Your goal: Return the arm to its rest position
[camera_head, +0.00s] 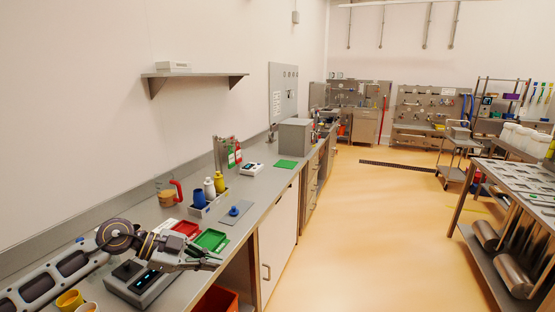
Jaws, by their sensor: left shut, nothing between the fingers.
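My left arm comes in from the left, low over the grey counter (262,195). My left gripper (212,262) points to the right, near the counter's front edge. Its fingers look shut, with nothing seen between them. It is just in front of the green tray (212,239) in the picture, and I cannot tell how high it is above the counter. My right gripper does not show.
A red tray (187,227), a blue cup (199,200) and a yellow bottle (219,182) stand behind the gripper. Yellow cups (69,299) are at the bottom left. A red bin (217,300) is below the counter edge. The floor (365,225) to the right is clear.

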